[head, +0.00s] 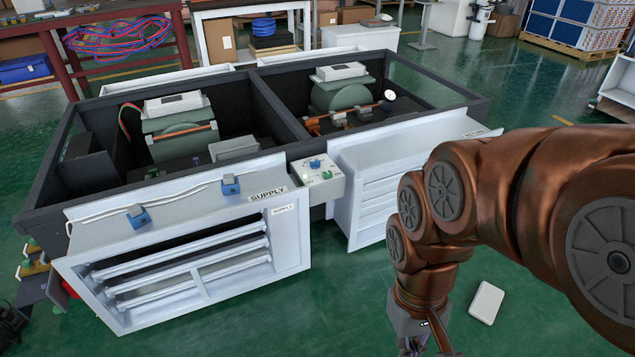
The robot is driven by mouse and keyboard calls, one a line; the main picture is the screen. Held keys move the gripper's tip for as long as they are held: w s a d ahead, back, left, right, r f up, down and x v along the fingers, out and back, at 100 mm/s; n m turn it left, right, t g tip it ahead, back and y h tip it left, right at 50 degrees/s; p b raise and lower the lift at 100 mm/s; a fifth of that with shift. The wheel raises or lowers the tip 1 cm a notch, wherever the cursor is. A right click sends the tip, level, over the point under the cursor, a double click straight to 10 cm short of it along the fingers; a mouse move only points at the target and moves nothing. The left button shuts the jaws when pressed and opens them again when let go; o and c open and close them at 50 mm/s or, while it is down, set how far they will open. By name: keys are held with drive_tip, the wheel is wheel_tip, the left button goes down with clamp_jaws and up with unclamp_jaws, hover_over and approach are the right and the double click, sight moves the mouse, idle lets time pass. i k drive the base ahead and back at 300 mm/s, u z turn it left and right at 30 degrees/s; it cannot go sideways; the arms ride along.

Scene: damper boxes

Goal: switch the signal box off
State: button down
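A small grey control box (318,176) sits at the front middle of the large dark-framed unit, between its two white louvred front sections. It is the likeliest signal box, but I cannot read its label. Its sloped top carries a blue knob, a green light or button and small markings; I cannot tell the knob's setting. My gripper (422,346) hangs at the bottom edge, right of and nearer than the control box, well apart from it. Its fingers are partly cut off by the frame, so its opening is unclear. I see nothing held in it.
The left white louvred section (190,270) is marked SUPPLY and carries blue clamps. The right white section (375,185) stands partly behind my arm. A white flat object (487,302) lies on the green floor at right. Floor in front of the control box is clear.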

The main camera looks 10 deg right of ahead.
sight(327, 175)
drive_tip(key=u, duration=0.05)
drive_tip(key=k, duration=0.5)
drive_tip(key=z, duration=0.5)
drive_tip(key=i, duration=0.75)
drive_tip(key=u, duration=0.5)
drive_tip(key=i, duration=0.7)
drive_tip(key=u, duration=0.6)
